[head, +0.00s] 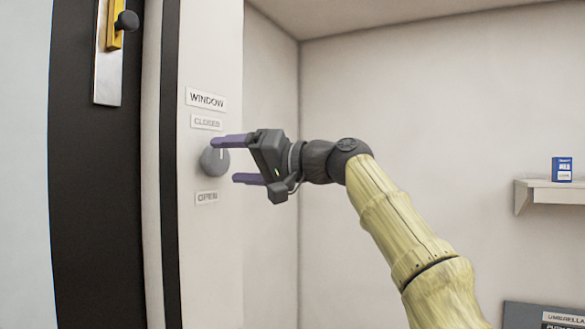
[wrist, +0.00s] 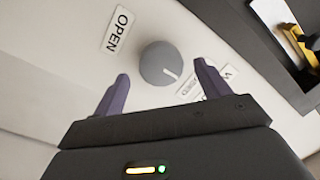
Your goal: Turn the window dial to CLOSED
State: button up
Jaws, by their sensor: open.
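The window dial (head: 213,162) is a round grey knob on the pale wall panel, and it also shows in the wrist view (wrist: 156,62). Its white mark points toward the CLOSED label (head: 207,122), away from the OPEN label (head: 207,197). The WINDOW label (head: 206,99) is above. My gripper (head: 224,160) is open and empty in front of the dial. In the wrist view my gripper (wrist: 160,69) has one purple finger on each side of the dial, with gaps. The upper finger hides part of the dial in the head view. I cannot tell the exact depth.
A dark door frame (head: 105,190) with a brass handle (head: 116,25) stands left of the panel. A small wall shelf (head: 548,190) with a blue box (head: 562,169) is at the right. A dark sign (head: 540,315) is at the bottom right. Space around my gripper is clear.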

jog(key=b+v, duration=0.4)
jog(key=v, duration=1.1)
jog(key=shift+d, duration=0.15)
jog(key=shift+f, duration=0.1)
jog(key=w+a+f+m+t+h, duration=0.1)
jog(key=w+f+m+h, duration=0.15)
jog(key=f, duration=0.45)
jog(key=w+a+f+m+h, duration=0.1)
jog(key=w+a+f+h, duration=0.1)
jog(key=w+f, duration=0.35)
jog(key=w+a+f+m+t+h, duration=0.1)
jog(key=f+h, duration=0.1)
jog(key=f, duration=0.7)
jog(key=s+d+f+m+g+h, duration=0.1)
jog(key=d+f+h, duration=0.2)
jog(key=f, duration=0.6)
jog(key=s+d+f+m+h, duration=0.1)
jog(key=d+f+h, duration=0.2)
jog(key=f, duration=0.7)
jog(key=s+d+f+g+h, duration=0.1)
jog(key=s+d+f+h, duration=0.1)
jog(key=s+d+f, duration=0.5)
jog(key=s+d+f+g+h, duration=0.2)
jog(key=s+d+f, duration=0.5)
jog(key=s+f, duration=0.8)
jog(key=shift+f+n+g+h, duration=0.3)
jog(key=shift+f+n+h, duration=0.05)
jog(key=shift+f, duration=0.3)
